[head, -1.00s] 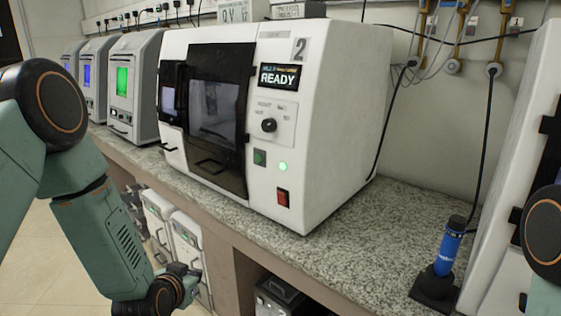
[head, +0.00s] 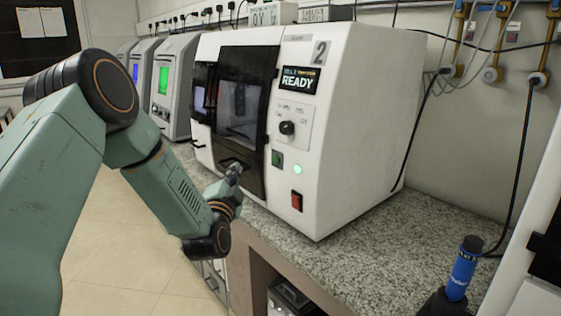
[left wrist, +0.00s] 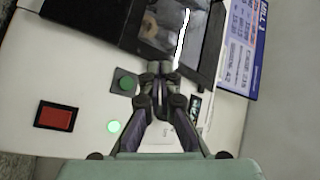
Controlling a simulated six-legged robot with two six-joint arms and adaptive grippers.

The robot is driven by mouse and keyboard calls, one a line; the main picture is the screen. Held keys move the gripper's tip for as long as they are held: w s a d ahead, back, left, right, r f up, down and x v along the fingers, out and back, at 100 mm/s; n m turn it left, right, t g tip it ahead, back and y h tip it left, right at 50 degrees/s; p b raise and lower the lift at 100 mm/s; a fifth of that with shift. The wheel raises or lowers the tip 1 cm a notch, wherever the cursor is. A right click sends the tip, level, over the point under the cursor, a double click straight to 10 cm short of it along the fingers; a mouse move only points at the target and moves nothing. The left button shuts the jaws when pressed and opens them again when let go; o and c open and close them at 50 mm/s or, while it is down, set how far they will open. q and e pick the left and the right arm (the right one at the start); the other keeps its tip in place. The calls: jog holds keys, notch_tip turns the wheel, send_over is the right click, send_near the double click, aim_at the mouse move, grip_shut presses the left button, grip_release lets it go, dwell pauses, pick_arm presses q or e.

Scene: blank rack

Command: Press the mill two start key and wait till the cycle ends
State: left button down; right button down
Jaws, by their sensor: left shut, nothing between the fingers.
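Mill two (head: 345,130) is the white machine with a "2" label and a display (head: 300,80) reading READY. Its square green key (head: 277,158) is on the right front panel, below the dial. The key also shows in the left wrist view (left wrist: 124,82). A small green lamp (head: 298,169) beside it is lit. My left gripper (head: 236,170) is shut and empty, in front of the mill's dark door, left of the key in the head view. In the left wrist view its fingertips (left wrist: 160,68) appear beside the key; contact cannot be told. My right gripper is out of view.
A red switch (head: 297,201) sits below the green key. A dial (head: 287,128) is above it. Grey machines with lit screens (head: 172,85) stand to the left. A blue cylinder (head: 463,268) stands on the speckled bench (head: 350,255) at right.

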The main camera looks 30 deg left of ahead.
aim_at(276, 160)
pick_arm(q)
jog(key=w+d+b, duration=0.4)
jog(key=w+b, duration=0.1)
jog(key=w, duration=0.3)
jog(key=shift+w+f, duration=0.15)
dwell(0.5)
jog(key=shift+a, duration=0.1)
dwell(0.6)
dwell(0.7)
jog(key=shift+w+d, duration=0.25)
jog(key=shift+w, duration=0.1)
